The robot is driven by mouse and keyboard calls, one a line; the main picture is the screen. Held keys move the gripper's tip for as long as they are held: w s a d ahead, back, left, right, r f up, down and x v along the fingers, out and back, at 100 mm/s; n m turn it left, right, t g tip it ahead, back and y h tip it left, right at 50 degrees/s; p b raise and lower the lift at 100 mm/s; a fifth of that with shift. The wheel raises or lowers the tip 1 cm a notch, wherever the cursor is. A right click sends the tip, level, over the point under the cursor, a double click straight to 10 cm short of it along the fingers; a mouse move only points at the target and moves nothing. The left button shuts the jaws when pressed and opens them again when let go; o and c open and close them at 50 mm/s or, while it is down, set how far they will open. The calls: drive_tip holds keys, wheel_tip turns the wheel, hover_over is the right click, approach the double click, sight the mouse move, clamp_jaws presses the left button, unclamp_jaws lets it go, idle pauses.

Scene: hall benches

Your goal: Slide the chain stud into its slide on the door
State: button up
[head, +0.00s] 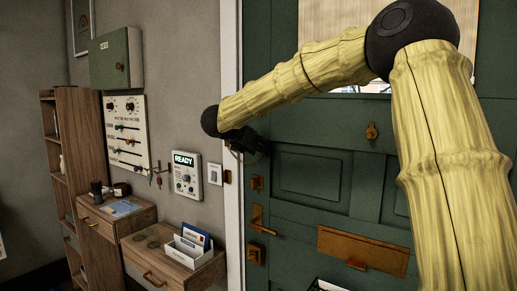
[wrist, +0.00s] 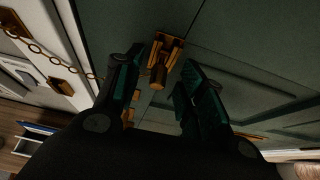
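The green door (head: 310,205) fills the right of the head view. In the wrist view a brass slide (wrist: 166,45) is fixed to the door, with a round brass knob (wrist: 157,77) at its near end, apparently the chain stud. My gripper (wrist: 162,68) is open, one finger on each side of the knob, with gaps showing. In the head view my gripper (head: 252,143) is dark against the door's upper left edge, and slide and chain are not clear.
Below my gripper are a brass lock (head: 257,183), a door handle (head: 258,219) and a letter flap (head: 362,250). A brass peephole (head: 371,131) is to the right. A READY panel (head: 187,176) hangs left of the frame, above wooden cabinets (head: 172,270) with a letter holder (head: 187,250).

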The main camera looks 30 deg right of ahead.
drive_tip(key=v, duration=1.2)
drive_tip(key=shift+f, duration=0.15)
